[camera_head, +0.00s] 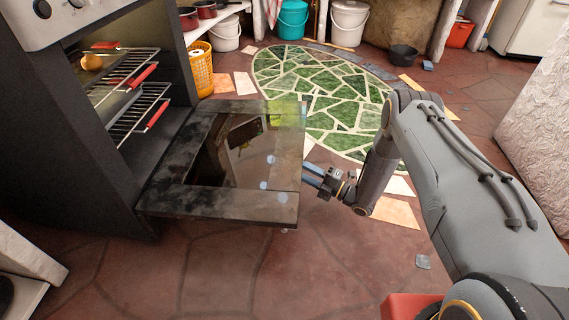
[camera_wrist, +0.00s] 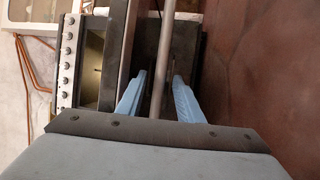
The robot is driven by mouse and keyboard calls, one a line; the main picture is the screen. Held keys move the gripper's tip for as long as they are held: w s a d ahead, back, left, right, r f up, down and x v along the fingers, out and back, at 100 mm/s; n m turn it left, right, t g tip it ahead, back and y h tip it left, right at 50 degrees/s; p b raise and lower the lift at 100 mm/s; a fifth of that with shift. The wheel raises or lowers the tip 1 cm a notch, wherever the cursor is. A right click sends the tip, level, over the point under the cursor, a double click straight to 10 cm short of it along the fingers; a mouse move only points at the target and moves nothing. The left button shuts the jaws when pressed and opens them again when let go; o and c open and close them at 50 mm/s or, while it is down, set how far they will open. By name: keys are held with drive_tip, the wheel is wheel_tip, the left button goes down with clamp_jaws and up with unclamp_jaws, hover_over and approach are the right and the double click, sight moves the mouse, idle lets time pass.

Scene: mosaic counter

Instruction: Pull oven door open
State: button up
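The oven (camera_head: 95,130) stands at the left in the head view with its cavity exposed. Its dark-framed glass door (camera_head: 165,198) is swung down, close to level, reaching out over the floor. My gripper (camera_head: 312,177) is at the door's outer edge, on the right. In the wrist view, the grey handle bar (camera_wrist: 164,75) runs between my two blue fingers (camera_wrist: 158,95). The fingers are spread, with a visible gap on each side of the bar. In the head view the handle is mostly hidden by the door.
Wire racks with red grips (camera_head: 140,100) are inside the oven. A yellow basket (camera_head: 200,70) and several buckets stand behind. A green mosaic oval (camera_head: 325,95) and loose tiles lie on the floor. The floor in front of the door is mostly clear.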

drive_tip(key=f+b+x, duration=0.1)
drive_tip(key=b+x, duration=0.1)
drive_tip(key=x, duration=0.4)
drive_tip(key=shift+a+r, duration=0.25)
drive_tip(key=shift+r, duration=0.2)
drive_tip(key=shift+w, duration=0.15)
clamp_jaws()
